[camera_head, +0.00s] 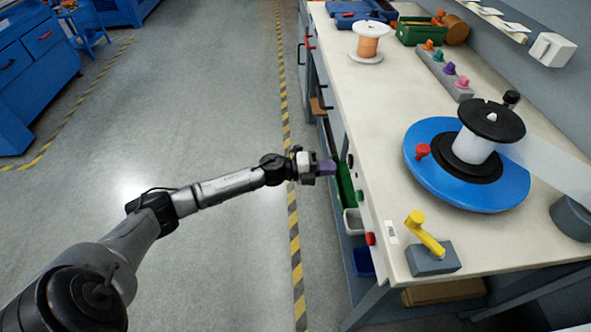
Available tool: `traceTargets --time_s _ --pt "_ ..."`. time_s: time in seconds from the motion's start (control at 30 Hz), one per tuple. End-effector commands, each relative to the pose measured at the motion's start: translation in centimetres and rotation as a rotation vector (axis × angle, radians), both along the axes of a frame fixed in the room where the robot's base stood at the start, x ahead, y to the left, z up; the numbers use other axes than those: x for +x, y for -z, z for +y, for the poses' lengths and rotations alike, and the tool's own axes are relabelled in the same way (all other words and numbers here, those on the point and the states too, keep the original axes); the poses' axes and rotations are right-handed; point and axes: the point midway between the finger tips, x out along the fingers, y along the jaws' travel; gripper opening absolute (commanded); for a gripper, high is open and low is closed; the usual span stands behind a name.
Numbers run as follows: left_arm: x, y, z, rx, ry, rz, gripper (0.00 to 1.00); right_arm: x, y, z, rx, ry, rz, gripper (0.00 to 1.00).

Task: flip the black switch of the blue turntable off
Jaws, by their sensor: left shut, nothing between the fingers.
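The blue turntable (430,175) lies on the workbench top at the right, with a black-flanged spool (474,147) standing on it and a red knob (423,151) near its left rim. My left gripper (328,168) is shut and empty, just off the bench's front face, close to the upper black control. Whether it touches is unclear. My right gripper is out of view.
A red button (371,239) sits lower on the front face. A grey block with a yellow lever (428,240) stands at the near bench corner.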

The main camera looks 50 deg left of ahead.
Motion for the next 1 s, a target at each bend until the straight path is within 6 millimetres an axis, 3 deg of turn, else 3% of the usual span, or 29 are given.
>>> traceTargets --time_s 0.2,0.5,1.0 --pt "-3.4 0.6 2.4 0.000 0.000 0.006 0.00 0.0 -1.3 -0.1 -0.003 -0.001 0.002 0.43" --pt "-6.8 1.2 4.8 0.002 0.000 0.004 0.00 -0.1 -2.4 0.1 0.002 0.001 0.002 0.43" --pt "-8.1 1.5 5.8 0.002 0.000 0.001 0.00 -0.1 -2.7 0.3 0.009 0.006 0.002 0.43"
